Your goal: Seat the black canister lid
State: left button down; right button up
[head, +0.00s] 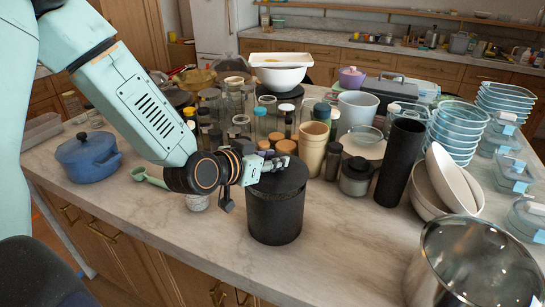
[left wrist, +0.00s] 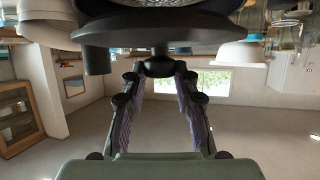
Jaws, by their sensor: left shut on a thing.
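The black canister (head: 275,218) stands upright near the front edge of the island. Its round black lid (head: 287,180) is at the canister's mouth; I cannot tell if it is fully down or slightly raised. My left gripper (head: 270,164) reaches in from the left over the lid and is shut on its knob. In the left wrist view the lid (left wrist: 160,31) is a wide dark disc, with its knob between the fingertips (left wrist: 160,70). The knob is mostly hidden by the gripper in the head view. My right gripper is not in view.
A tall black cylinder (head: 400,162) and a small dark-lidded jar (head: 356,176) stand to the right. Jars crowd behind. A blue pot (head: 88,158) is at left; a large steel pot (head: 474,265) is at front right. Counter in front of the canister is clear.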

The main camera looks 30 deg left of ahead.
pick_arm(q)
jog(key=shift+a+f, duration=0.15)
jog(key=shift+f, duration=0.05)
jog(key=shift+d, duration=0.2)
jog(key=shift+a, duration=0.3)
jog(key=shift+d, duration=0.15)
dwell(0.3)
jog(key=shift+r+p, duration=0.1)
jog(key=shift+p, duration=0.25)
dwell(0.5)
jog(key=shift+f+b, duration=0.8)
jog(key=shift+f, duration=0.25)
jog(key=c, duration=0.9)
grip_release()
jog(key=shift+c, duration=0.2)
